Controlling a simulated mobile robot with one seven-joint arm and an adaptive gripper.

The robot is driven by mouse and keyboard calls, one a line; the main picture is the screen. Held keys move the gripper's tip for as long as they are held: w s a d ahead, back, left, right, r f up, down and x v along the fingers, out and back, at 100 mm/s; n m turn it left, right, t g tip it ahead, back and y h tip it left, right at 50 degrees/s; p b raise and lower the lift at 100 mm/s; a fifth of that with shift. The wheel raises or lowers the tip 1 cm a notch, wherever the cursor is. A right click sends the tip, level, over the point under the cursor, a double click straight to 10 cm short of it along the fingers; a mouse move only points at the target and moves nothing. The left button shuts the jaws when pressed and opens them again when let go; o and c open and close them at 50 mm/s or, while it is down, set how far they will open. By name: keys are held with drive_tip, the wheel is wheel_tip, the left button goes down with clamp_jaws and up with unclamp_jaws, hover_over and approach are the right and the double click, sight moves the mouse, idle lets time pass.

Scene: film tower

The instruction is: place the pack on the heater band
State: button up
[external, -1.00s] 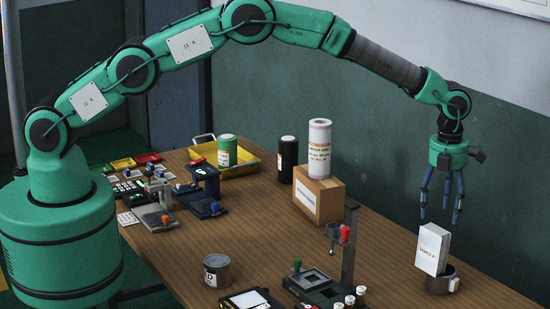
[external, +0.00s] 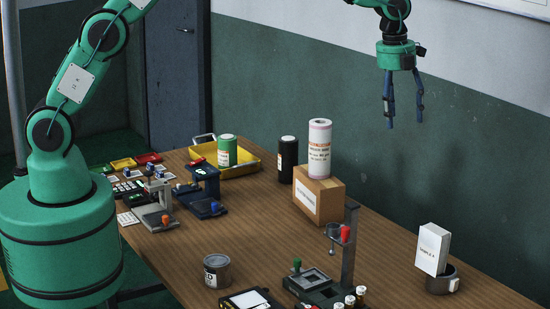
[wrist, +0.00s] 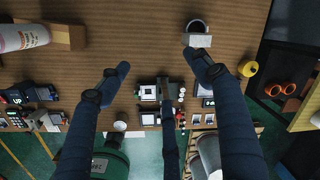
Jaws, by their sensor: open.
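The white pack (external: 433,248) stands a little tilted on the dark round heater band (external: 442,283) at the right end of the table. In the wrist view the pack (wrist: 197,41) sits at the edge of the heater band (wrist: 197,25), near the top. I cannot tell how far the pack rests inside the band's rim. My gripper (external: 404,125) is open and empty, high above the table and up to the left of the pack. Its blue fingers (wrist: 165,90) are spread wide in the wrist view.
A cardboard box (external: 318,200) with a pink-and-white roll (external: 320,150) on top stands mid-table. A dark stand with a red knob (external: 345,255) is left of the pack. A grey can (external: 217,271) is at the front. A yellow tray (external: 245,170) lies at the back.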

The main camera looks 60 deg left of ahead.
drive_tip(key=s+a+r+n+t, duration=0.1)
drive_tip(key=s+a+r+n, duration=0.6)
drive_tip(key=s+a+r, duration=0.4)
drive_tip(key=s+a+r+n+t, duration=0.1)
drive_tip(key=s+a+r+n, duration=0.65)
drive_tip(key=a, duration=0.55)
drive_tip(key=s+a+f+n, duration=0.1)
drive_tip(key=s+a+n, duration=0.3)
drive_tip(key=s, duration=0.6)
drive_tip(key=s+a+f+n+t, duration=0.1)
drive_tip(key=s+a+n, duration=0.3)
drive_tip(key=s, duration=0.6)
drive_tip(key=s+a+f+n+t, duration=0.1)
drive_tip(key=s+a+n, duration=0.4)
drive_tip(key=s, duration=0.5)
drive_tip(key=shift+a+f+y, duration=0.3)
drive_tip(key=shift+a+f, duration=0.05)
drive_tip(key=shift+f, duration=0.05)
wheel_tip(320, 180, down, 6)
drive_tip(key=b, duration=0.6)
drive_tip(key=shift+f, duration=0.2)
